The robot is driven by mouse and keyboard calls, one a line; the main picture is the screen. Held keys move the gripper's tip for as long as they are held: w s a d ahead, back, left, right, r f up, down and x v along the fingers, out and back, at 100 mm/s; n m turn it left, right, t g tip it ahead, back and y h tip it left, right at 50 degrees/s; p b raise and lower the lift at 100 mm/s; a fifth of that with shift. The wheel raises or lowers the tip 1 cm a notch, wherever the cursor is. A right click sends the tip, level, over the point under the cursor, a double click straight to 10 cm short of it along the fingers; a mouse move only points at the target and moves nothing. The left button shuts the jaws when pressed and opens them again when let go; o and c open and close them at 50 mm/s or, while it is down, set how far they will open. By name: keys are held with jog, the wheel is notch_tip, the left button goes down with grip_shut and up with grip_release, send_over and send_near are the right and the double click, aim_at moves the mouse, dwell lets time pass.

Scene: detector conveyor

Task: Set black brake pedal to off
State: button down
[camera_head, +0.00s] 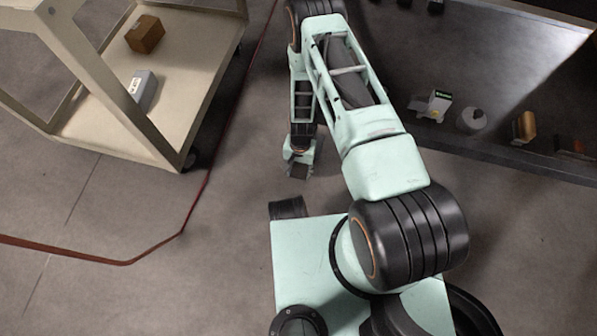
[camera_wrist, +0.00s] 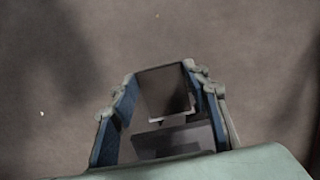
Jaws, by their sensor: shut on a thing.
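My gripper (camera_head: 298,166) hangs low over the bare floor, left of my base's front in the head view. In the wrist view my gripper (camera_wrist: 160,74) has its blue-lined fingers on either side of a dark grey, flat-faced block (camera_wrist: 165,92), shut on it. The block also shows as a small dark shape at the gripper's tip in the head view (camera_head: 298,171). I cannot pick out a black brake pedal in either view.
A beige cart (camera_head: 115,135) stands at left, holding a brown box (camera_head: 145,34) and a grey-white box (camera_head: 142,90). A dark conveyor (camera_head: 500,135) at right carries several small items, including a white bottle (camera_head: 471,120). Open floor (camera_head: 235,190) lies between, crossed by a red line.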

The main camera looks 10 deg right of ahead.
aim_at(299, 171)
jog(key=c, duration=1.1)
grip_release()
jog(key=shift+r, duration=0.15)
jog(key=r, duration=0.7)
jog(key=w+r, duration=0.1)
jog(key=r, duration=0.3)
jog(key=shift+w+d+r, duration=0.1)
jog(key=shift+d+r, duration=0.1)
jog(key=shift+r, duration=0.15)
